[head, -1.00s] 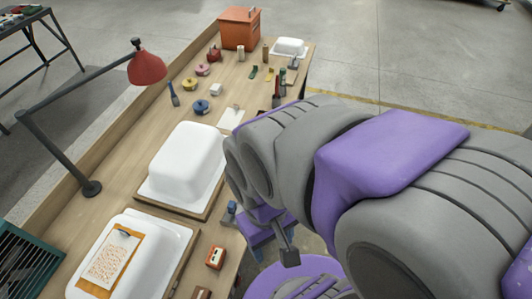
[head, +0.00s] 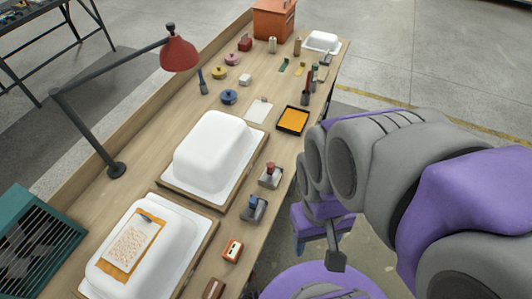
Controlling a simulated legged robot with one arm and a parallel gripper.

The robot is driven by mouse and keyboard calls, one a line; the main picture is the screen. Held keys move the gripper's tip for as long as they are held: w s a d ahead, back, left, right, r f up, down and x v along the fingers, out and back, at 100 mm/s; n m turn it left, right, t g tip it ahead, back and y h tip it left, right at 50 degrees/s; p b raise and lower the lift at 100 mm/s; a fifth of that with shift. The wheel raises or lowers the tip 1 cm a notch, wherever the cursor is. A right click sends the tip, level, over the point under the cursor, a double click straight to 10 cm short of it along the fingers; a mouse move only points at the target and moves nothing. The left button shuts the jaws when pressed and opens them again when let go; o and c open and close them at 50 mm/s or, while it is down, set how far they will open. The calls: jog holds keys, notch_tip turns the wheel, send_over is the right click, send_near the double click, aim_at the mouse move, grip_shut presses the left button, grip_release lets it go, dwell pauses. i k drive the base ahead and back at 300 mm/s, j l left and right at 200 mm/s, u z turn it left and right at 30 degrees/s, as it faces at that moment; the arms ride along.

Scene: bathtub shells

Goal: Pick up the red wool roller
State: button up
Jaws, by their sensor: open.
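A small red-topped tool (head: 270,170), possibly the red wool roller, sits on a small grey stand at the right edge of the workbench, beside the larger white tub shell. It is too small to tell its roller surface. A similar blue-topped tool (head: 254,204) sits just in front of it. My gripper (head: 318,256) is open and empty, off the bench's right edge and lower right of the red-topped tool, apart from it.
Two white tub shells (head: 211,150) (head: 110,262) stand on wooden bases along the bench. An orange block (head: 232,249) lies near the front edge. A red lamp (head: 179,53) rises at left.

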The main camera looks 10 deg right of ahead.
aim_at(271, 173)
jog(key=u, duration=1.35)
jog(key=z, duration=1.35)
jog(key=i+l+u, duration=0.2)
jog(key=l+u, duration=0.2)
jog(key=l, duration=0.9)
jog(key=l+u, duration=0.35)
jog(key=l, duration=0.9)
